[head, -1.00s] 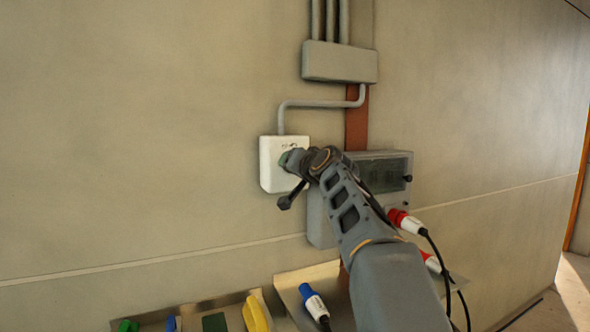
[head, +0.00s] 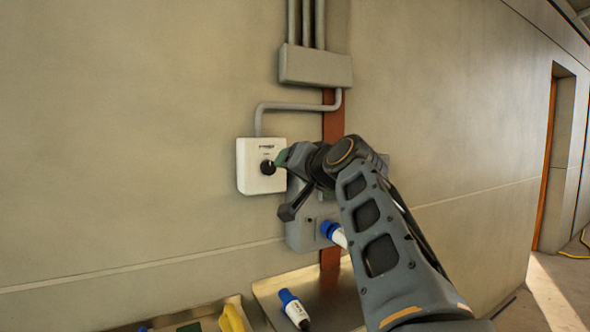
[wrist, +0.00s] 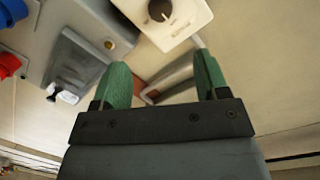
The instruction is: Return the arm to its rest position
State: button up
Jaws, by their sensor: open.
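My gripper (wrist: 163,84) is open and empty in the wrist view, its two green fingers apart. In the head view my gripper (head: 281,158) is seen side-on, just right of a white switch box (head: 250,181) with a black rotary knob (head: 267,167). The knob also shows in the wrist view (wrist: 160,10), beyond the fingertips and apart from them. My arm is bent and raised in front of the wall. It hides much of the grey socket cabinet (head: 301,233).
A blue-and-white plug (head: 334,232) is at the cabinet. Another blue-and-white plug (head: 293,308) lies on a metal shelf (head: 268,287) below, with a yellow object (head: 232,318) to its left. A grey junction box (head: 315,66) is above. The wall left of the switch box is bare.

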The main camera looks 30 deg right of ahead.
dwell(0.4)
notch_tip(320, 180, down, 21)
jog(key=s+a+n+g+p, duration=0.1)
jog(key=s+a+g+p, duration=0.2)
jog(key=g, duration=0.5)
jog(key=s+a+f+n+g+p, duration=0.5)
jog(key=s+a+f+p, duration=0.4)
jog(key=s, duration=0.3)
jog(key=shift+s+f+n, duration=0.4)
jog(key=shift+f, duration=0.05)
jog(key=shift+a, duration=0.1)
